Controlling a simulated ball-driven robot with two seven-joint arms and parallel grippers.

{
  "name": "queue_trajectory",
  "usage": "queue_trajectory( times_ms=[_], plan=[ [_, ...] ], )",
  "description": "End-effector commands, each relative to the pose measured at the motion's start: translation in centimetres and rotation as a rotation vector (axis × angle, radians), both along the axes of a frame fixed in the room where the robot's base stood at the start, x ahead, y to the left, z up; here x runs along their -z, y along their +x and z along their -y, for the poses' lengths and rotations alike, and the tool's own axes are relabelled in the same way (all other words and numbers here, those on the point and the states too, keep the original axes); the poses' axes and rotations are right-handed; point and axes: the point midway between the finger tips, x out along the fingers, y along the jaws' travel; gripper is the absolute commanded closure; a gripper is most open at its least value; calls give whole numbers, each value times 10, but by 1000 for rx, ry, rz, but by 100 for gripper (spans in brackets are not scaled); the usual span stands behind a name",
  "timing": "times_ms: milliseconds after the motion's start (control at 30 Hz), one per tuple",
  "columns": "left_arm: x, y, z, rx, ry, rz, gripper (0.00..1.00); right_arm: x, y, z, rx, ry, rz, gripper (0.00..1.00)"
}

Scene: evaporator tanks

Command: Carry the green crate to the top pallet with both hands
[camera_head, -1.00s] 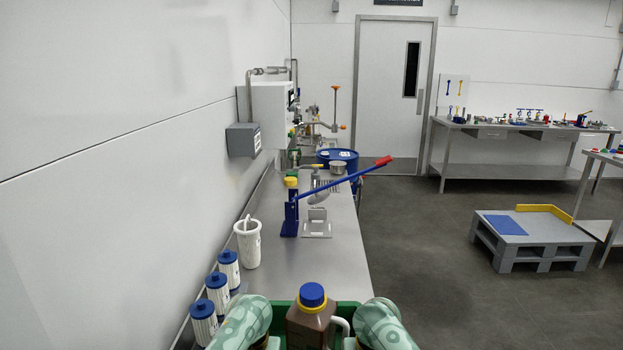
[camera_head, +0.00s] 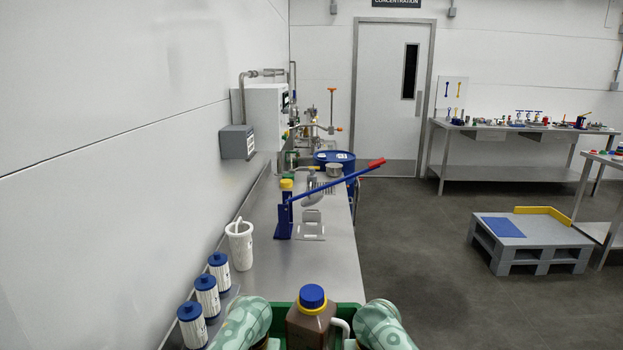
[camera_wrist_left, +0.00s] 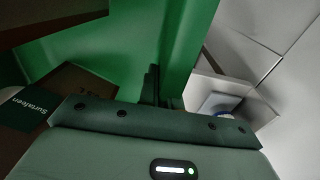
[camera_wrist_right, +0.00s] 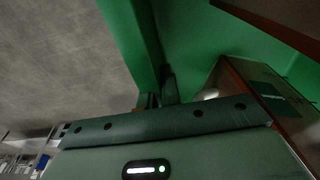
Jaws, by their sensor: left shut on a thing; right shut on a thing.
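The green crate (camera_head: 283,309) is at the bottom centre of the head view, between my two arms. A brown jug (camera_head: 311,318) with a blue cap stands in it, and brown boxes also show inside it in the wrist views. My left gripper (camera_wrist_left: 152,88) is shut on the crate's wall, and my right gripper (camera_wrist_right: 157,95) is shut on the opposite wall. In the head view both grippers are hidden below my arms. A grey pallet (camera_head: 530,256) with a blue sheet and a yellow corner edge stands on the floor at the right.
A steel counter (camera_head: 325,262) runs along the left wall, with a blue press (camera_head: 285,215), a white jug (camera_head: 240,245) and blue-capped canisters (camera_head: 207,294). A workbench (camera_head: 510,131) with tools stands at the back right. Open floor lies between counter and pallet.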

Motion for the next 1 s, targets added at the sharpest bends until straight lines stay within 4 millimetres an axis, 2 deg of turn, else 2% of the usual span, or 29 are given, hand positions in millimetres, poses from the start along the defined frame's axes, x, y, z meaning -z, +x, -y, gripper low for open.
queue_trajectory(
  times_ms=[33, 167, 633, 1000],
  plan=[
    [-4, 3, 0, 5, 2, 5, 100, -6, 4, 0, 0, 2, 10, 100],
    [-2, 3, 0, 5, 2, 4, 100, -4, 5, 0, 0, 1, 8, 100],
    [21, 2, 0, 5, 1, 3, 100, 20, 3, 0, 2, 2, 8, 100],
    [27, 1, 0, 5, 1, 4, 100, 25, 3, 0, 0, 1, 9, 100]
  ],
)
